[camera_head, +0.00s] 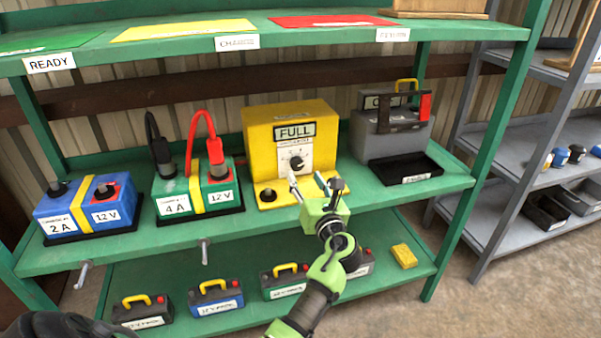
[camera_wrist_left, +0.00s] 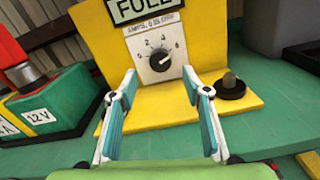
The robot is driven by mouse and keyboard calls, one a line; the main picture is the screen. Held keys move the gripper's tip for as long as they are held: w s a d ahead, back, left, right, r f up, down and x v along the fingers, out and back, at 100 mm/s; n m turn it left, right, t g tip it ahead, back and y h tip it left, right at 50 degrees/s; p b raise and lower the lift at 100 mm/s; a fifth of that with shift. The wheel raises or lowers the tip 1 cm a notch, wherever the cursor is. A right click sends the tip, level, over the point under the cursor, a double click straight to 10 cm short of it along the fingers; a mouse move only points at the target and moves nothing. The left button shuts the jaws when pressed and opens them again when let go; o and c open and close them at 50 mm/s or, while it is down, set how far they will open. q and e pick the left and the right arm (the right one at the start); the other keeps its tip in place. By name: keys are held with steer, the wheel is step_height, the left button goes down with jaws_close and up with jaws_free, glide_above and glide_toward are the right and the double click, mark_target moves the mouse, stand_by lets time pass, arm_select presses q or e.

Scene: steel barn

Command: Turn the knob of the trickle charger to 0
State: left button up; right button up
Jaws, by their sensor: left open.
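The yellow charger (camera_head: 258,140) stands on the green shelf with a "FULL" sign on its front. Below the sign is a white dial plate with a black knob (camera_head: 296,163). In the left wrist view the knob (camera_wrist_left: 160,61) sits between and beyond my fingers; 2, 4 and 6 are legible around it. A pale mark shows on the knob, but I cannot tell for certain which number it points to. My left gripper (camera_head: 308,187) is open in front of the charger, its fingers apart and not closed on the knob. My right gripper is not in view.
A black post (camera_wrist_left: 230,84) rises from the charger's base beside the dial. A green battery (camera_head: 208,187) with red and black clamps and a blue battery (camera_head: 85,208) stand to the left. A grey unit (camera_head: 385,142) stands to the right. Several batteries occupy the lower shelf.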

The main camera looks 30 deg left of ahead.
mark_target(298, 166)
arm_select(q)
steer(key=shift+b+x, duration=0.35)
steer(key=shift+x, duration=2.25)
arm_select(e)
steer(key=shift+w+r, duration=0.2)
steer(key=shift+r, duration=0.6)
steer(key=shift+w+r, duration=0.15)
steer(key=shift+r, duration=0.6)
arm_select(q)
steer(key=c, duration=1.1)
